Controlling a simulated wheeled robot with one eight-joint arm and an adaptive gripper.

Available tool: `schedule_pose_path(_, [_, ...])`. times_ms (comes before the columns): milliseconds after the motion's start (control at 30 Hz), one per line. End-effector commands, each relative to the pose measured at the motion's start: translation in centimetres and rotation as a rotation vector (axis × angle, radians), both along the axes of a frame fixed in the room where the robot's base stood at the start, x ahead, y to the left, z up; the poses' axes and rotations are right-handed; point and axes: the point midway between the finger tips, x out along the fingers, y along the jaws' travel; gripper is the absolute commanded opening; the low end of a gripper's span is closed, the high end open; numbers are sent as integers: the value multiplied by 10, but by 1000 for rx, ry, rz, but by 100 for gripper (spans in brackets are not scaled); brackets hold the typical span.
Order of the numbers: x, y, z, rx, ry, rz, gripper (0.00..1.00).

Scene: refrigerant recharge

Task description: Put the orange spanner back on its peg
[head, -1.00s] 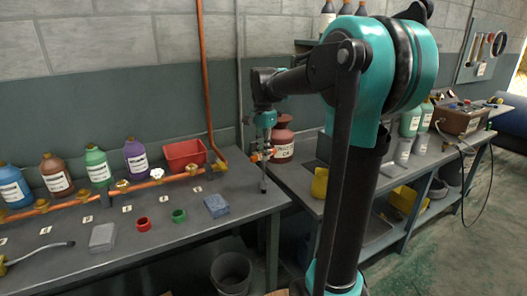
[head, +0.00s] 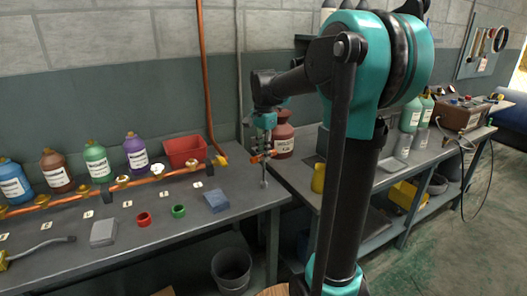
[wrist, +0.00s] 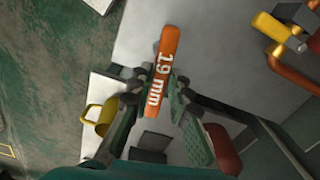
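The orange spanner (wrist: 168,45), marked 19 mm, lies between the fingers of my gripper (wrist: 158,82) in the wrist view, with a finger against each side. In the head view my gripper (head: 264,157) hangs over the right end of the left bench, with a little orange showing at its fingers. The spanner's ends are hard to make out there. A board with hanging tools (head: 484,46) is on the far wall at upper right, well away from my gripper. Its individual pegs are too small to tell apart.
The left bench (head: 240,200) carries bottles, a copper pipe (head: 100,194) with valves and a red bin (head: 186,151). A red-brown jug (head: 284,140) stands just behind my gripper. A second bench (head: 405,168) runs right, below the board. Open green floor (head: 465,235) lies at right.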

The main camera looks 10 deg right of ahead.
Motion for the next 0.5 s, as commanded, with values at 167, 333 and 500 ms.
schedule_pose_path(167, [0,0,0,0,0,0,40])
schedule_pose_path(333, [0,0,0,0,0,0,40])
schedule_pose_path(500, [0,0,3,0,0,0,40])
